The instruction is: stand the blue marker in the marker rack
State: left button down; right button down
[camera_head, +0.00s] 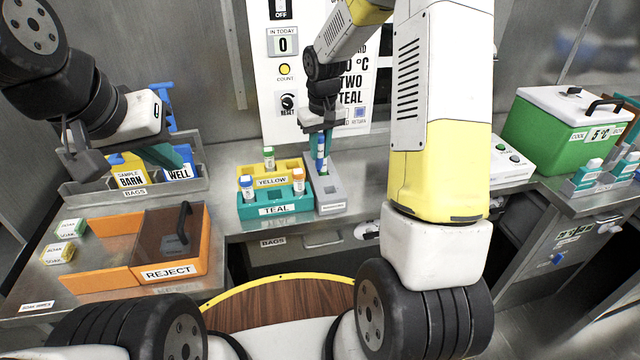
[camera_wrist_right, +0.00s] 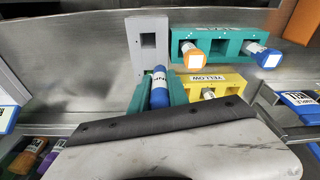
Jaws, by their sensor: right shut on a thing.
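The blue marker (camera_head: 321,150) is upright between the teal fingers of my right gripper (camera_head: 322,138), which is shut on it. In the right wrist view the blue marker (camera_wrist_right: 159,82) shows its blue end between the fingers of the right gripper (camera_wrist_right: 159,94). The grey marker rack (camera_head: 330,200) stands beside the teal block. The marker is at the rack's far end; whether its lower end is in a slot or just above cannot be told. An empty square slot shows in the grey rack (camera_wrist_right: 148,65). My left gripper (camera_head: 162,154) hangs over the bag bins; its opening is unclear.
A teal block (camera_head: 275,224) holds blue-topped and orange-topped tubes. A yellow block (camera_head: 289,165) behind it holds a green-topped one. An orange reject bin (camera_head: 100,270) is at left, the bag tray (camera_head: 190,183) behind it. A green cooler (camera_head: 545,135) stands at right.

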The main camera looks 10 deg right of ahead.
jog(key=shift+g, duration=0.8)
jog(key=shift+s+d+f, duration=0.4)
jog(key=shift+s+f, duration=0.05)
jog(key=shift+f, duration=1.05)
jog(key=shift+s+d+f, duration=0.4)
jog(key=shift+f, duration=1.15)
jog(key=shift+s+d+f, duration=0.4)
jog(key=shift+s+f, duration=0.05)
jog(key=shift+f, duration=1.05)
jog(key=shift+f, duration=0.1)
jog(key=c, duration=1.3)
grip_release()
jog(key=shift+o, duration=0.2)
